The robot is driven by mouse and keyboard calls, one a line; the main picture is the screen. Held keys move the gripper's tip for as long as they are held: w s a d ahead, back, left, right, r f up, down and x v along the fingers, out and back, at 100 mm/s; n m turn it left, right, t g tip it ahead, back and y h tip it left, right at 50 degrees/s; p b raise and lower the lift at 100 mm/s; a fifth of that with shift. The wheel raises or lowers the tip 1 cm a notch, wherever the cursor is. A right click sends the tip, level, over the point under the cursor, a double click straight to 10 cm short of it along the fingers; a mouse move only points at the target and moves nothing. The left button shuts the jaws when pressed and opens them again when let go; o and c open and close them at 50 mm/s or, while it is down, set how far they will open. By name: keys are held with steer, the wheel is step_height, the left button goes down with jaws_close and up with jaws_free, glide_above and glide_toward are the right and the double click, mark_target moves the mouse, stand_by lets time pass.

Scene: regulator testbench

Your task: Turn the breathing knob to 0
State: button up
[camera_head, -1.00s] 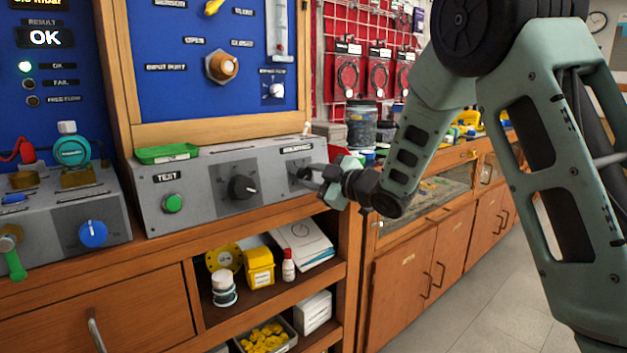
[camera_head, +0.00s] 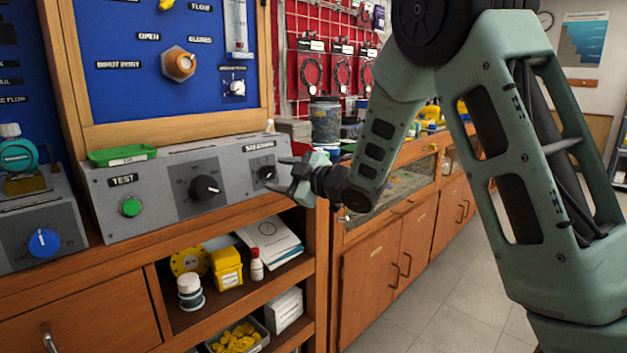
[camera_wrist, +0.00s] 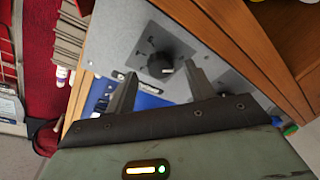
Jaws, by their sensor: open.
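The breathing knob (camera_head: 267,173) is a small black knob at the right end of the grey test box, under the "BREATHING" label (camera_head: 259,147). In the wrist view a black knob (camera_wrist: 161,66) on a dark grey plate lies beyond my fingertips, roughly between them. My gripper (camera_head: 275,174) is open and empty, just in front of the breathing knob at the box's right end. Its fingers also show in the wrist view (camera_wrist: 160,84), apart with the knob not clasped. The knob's pointer setting is too small to read.
The grey test box (camera_head: 152,187) also carries a larger black knob (camera_head: 205,188) and a green button (camera_head: 131,207). A green tray (camera_head: 122,155) sits on top. A blue panel rises behind. A shelf with a yellow box (camera_head: 227,268) and bottles is below.

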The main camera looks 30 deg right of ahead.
steer(key=v, duration=1.6)
steer(key=s+a+f+m+g+h, duration=0.35)
steer(key=a+f+m+g, duration=0.2)
steer(key=a+f, duration=0.5)
steer(key=s+a+f+g+h, duration=0.15)
steer(key=s+a+g, duration=0.4)
steer(key=s, duration=0.65)
steer(key=s+a+f+g+h, duration=0.15)
steer(key=s+a+g, duration=0.4)
steer(key=s, duration=0.65)
step_height(320, 180, up, 22)
steer(key=m+p, duration=0.1)
steer(key=p, duration=2)
steer(key=shift+w+t, duration=0.4)
steer(key=shift+t, duration=0.05)
